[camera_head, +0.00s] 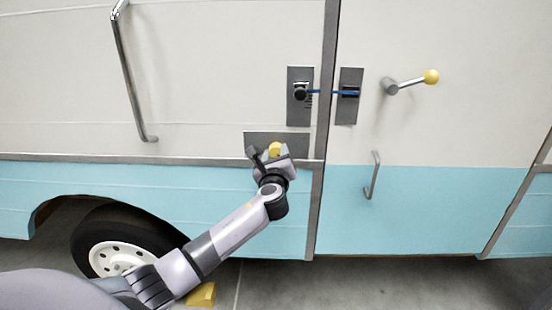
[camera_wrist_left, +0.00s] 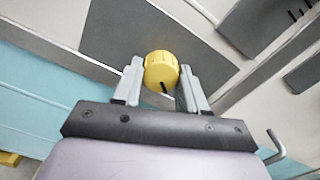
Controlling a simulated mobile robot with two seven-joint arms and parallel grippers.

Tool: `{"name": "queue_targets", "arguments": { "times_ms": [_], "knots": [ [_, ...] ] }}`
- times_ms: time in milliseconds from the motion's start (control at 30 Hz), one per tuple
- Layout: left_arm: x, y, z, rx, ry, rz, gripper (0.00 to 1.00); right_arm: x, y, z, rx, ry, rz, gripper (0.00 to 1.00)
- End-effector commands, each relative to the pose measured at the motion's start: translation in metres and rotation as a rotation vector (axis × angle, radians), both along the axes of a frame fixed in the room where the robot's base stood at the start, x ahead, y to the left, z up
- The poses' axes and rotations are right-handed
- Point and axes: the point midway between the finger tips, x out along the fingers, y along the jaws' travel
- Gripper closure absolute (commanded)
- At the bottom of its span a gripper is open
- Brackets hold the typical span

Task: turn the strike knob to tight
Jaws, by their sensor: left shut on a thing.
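The yellow strike knob (camera_head: 275,149) sits on a dark grey plate (camera_head: 258,138) on the camper wall, left of the door seam. In the left wrist view the knob (camera_wrist_left: 161,68) is round and ridged, with a black mark on its lower part. My left gripper (camera_head: 270,153) is shut on the knob, one finger on each side; the left wrist view shows the two fingers of the gripper (camera_wrist_left: 161,78) against it. Any tight or loose marking on the plate cannot be made out. My right gripper is not in view.
Above are a latch plate (camera_head: 300,112) and a strike plate (camera_head: 348,112), with a blue bar between them. A yellow-tipped lever (camera_head: 410,81) sticks out at right. Metal handles (camera_head: 130,80) (camera_head: 373,178) stand out on both sides. A wheel (camera_head: 122,255) and yellow chock (camera_head: 202,295) are below.

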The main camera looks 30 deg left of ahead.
Motion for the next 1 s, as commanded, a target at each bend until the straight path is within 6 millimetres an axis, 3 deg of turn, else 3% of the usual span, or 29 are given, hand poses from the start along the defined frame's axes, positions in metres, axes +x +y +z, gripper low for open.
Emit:
{"name": "queue_targets", "arguments": {
  "times_ms": [1000],
  "knots": [
    [0.001, -0.002, -0.003, -0.829, -0.505, 0.001, 0.89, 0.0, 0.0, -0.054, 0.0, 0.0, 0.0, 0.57]
  ]
}}
